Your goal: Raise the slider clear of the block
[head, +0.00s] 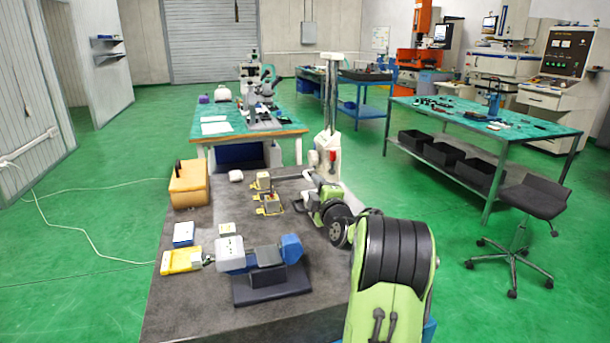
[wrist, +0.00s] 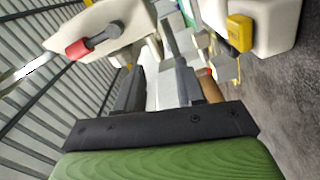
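A white upright stand (head: 331,100) rises from the far right of the dark table, with a red-marked part (head: 332,156) low on it. I cannot clearly tell which part is the slider. In the wrist view, a white part with a red-ended knob (wrist: 78,49) and a steel rod show at upper left. My gripper (head: 304,195) is low over the table, just in front of the stand's foot; its dark fingers (wrist: 160,75) are apart. Pale surfaces show between them, and I see no clear contact. A small block (head: 263,180) with yellow parts stands left of the gripper.
On the table (head: 180,310) are a blue-and-white vise-like device (head: 262,255), a yellow item (head: 181,260), a blue box (head: 184,233) and a tan box (head: 189,185). A white body with a yellow knob (wrist: 239,33) is close at the wrist view's upper right. The table's front left is clear.

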